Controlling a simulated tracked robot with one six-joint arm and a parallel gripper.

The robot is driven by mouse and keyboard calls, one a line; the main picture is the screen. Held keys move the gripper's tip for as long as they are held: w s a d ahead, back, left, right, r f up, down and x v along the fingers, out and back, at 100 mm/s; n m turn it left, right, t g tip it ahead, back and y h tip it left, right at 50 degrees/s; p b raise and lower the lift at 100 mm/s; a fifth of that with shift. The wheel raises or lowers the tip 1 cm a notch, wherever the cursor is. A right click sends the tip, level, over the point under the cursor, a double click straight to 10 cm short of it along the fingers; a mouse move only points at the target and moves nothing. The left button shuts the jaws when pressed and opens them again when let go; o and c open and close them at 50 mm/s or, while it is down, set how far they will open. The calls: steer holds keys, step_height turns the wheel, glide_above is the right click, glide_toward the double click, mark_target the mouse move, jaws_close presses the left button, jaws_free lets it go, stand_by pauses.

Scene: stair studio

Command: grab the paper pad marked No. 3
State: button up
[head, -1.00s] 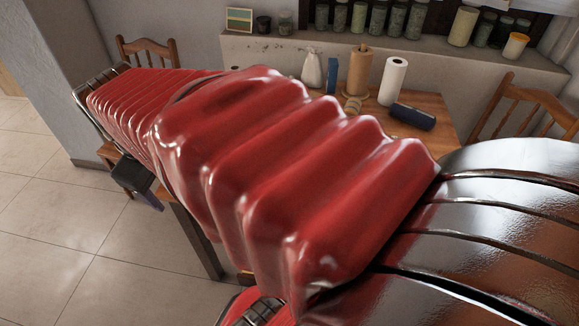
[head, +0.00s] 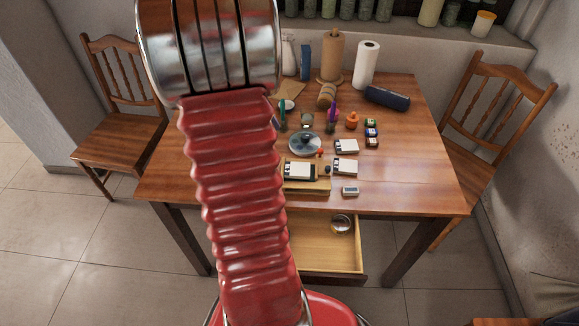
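Several small white pads that look like paper pads lie on the wooden table. One pad (head: 298,170) lies on a dark base near the front edge, partly beside my red arm. A second pad (head: 346,146) and a third pad (head: 345,167) lie to its right. Any numbers on them are too small to read, so I cannot tell which is No. 3. My gripper is outside the head view; only my red arm and its metal link show, covering the table's left part.
Chairs stand left (head: 120,130) and right (head: 480,130).

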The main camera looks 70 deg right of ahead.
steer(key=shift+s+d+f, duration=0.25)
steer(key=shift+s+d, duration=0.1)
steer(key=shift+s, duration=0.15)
glide_toward(296, 168)
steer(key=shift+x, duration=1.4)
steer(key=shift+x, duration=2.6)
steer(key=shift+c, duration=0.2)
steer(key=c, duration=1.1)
